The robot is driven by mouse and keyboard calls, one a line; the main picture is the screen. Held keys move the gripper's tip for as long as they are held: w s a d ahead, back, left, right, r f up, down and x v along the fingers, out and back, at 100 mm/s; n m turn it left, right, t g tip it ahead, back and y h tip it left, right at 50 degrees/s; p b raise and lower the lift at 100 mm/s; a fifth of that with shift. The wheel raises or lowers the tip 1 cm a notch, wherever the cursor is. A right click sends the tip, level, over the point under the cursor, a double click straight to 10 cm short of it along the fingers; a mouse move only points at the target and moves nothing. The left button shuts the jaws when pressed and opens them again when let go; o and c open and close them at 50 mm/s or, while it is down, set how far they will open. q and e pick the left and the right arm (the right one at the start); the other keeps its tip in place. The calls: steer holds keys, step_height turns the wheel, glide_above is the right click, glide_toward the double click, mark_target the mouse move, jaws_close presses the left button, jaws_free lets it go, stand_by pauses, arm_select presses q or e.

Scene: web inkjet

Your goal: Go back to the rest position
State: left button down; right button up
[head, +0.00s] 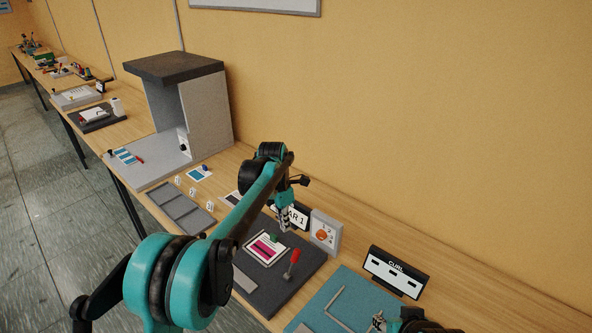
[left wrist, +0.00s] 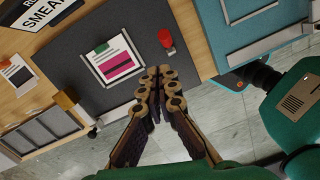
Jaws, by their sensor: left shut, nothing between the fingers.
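My left gripper (head: 286,222) hangs over the back part of a dark grey mat (head: 268,291) in the head view, with its arm coming in from the left. In the left wrist view my left gripper (left wrist: 158,72) has its fingertips together with nothing between them. A framed card with magenta bands (head: 265,248) lies on the mat below it; the card also shows in the left wrist view (left wrist: 118,62). My right gripper (head: 378,324) shows only in small part at the bottom edge, and whether it is open is unclear.
A red-handled tool (head: 292,262) stands on the mat. A grey box with an orange knob (head: 325,233) is close behind. A black CURL sign (head: 395,271) stands beside a teal mat (head: 350,296). A tall grey booth (head: 207,110) stands farther left along the bench.

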arm_select(q)
steer(key=shift+s, duration=0.1)
steer(key=s+a+r+m+t+b, duration=0.1)
steer(key=s+a+m+t+b, duration=0.15)
steer(key=s+m, duration=0.4)
steer(key=s+a+r+m+t+b, duration=0.1)
steer(key=s+a+m+b, duration=0.2)
steer(key=s+m, duration=0.3)
steer(key=s+a+f+m+t+b, duration=0.1)
steer(key=s+f+m+b, duration=0.1)
steer(key=s+f+m, duration=0.3)
steer(key=s+a+f+m+t+y+b, duration=0.1)
steer(key=s+a+f+m+t+b, duration=0.1)
steer(key=s+f+m, duration=0.3)
steer(key=s+m, duration=0.3)
steer(key=s, duration=0.3)
steer(key=shift+s+a+b, duration=0.25)
steer(key=shift+s+b, duration=0.1)
steer(key=shift+s, duration=0.05)
